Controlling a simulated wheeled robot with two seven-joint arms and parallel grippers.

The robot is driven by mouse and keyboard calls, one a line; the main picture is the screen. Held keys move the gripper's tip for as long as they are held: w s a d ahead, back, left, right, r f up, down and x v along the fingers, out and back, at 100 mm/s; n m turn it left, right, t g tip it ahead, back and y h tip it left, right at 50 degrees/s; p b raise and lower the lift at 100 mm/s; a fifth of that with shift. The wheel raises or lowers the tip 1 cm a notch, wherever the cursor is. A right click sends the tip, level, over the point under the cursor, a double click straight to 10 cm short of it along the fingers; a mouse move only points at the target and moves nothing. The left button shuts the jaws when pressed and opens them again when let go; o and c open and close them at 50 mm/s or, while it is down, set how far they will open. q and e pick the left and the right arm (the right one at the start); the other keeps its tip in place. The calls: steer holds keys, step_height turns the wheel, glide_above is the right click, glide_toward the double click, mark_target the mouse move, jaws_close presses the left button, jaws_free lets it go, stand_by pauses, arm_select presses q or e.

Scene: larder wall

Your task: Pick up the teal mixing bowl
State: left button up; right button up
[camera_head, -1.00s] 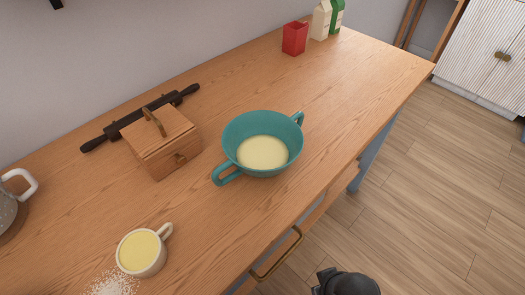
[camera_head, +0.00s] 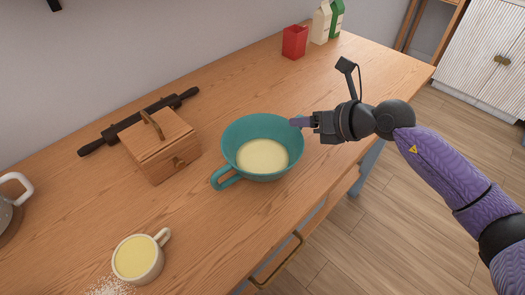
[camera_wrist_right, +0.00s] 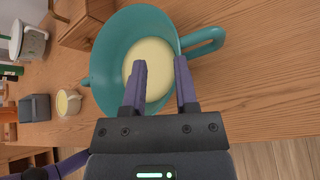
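The teal mixing bowl (camera_head: 248,131) stands upright on the wooden counter and holds pale yellow batter. One handle (camera_head: 226,179) points to the lower left; the far right handle is hidden behind my right gripper in the head view. My right gripper (camera_head: 302,122) is at the bowl's right rim, empty. In the right wrist view, the gripper (camera_wrist_right: 160,68) is open, its fingers apart over the near side of the bowl (camera_wrist_right: 113,45). The other handle (camera_wrist_right: 205,42) shows to the right of the fingers there. I cannot tell whether the fingers touch the rim. My left gripper is not clearly seen.
A wooden box (camera_head: 160,147) and dark rolling pin (camera_head: 138,122) lie left of the bowl. A cup (camera_head: 138,260) stands at the front left, beside white powder. A red container (camera_head: 294,42) and cartons (camera_head: 325,22) stand at the back. Counter right of the bowl is clear.

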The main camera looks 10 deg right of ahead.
steer(key=w+d+f+h, duration=0.1)
steer(key=d+f+h, duration=0.15)
steer(key=d, duration=0.25)
steer(key=shift+n+g+h, duration=0.3)
steer(key=shift+g+h, duration=0.05)
steer(key=shift+g, duration=0.05)
steer(key=b+x, duration=0.4)
steer(key=x, duration=0.4)
steer(key=shift+w+a+f, duration=0.1)
steer(key=shift+w+a, duration=0.1)
steer(key=shift+w, duration=0.2)
steer(key=c, duration=0.5)
arm_select(q)
steer(key=shift+g, duration=0.3)
steer(key=f, duration=0.1)
steer(key=s+a+f, duration=0.2)
steer(key=shift+f, duration=0.4)
steer(key=shift+w, duration=0.2)
steer(key=shift+w+d, duration=0.1)
steer(key=shift+w, duration=0.1)
steer(key=shift+s, duration=0.15)
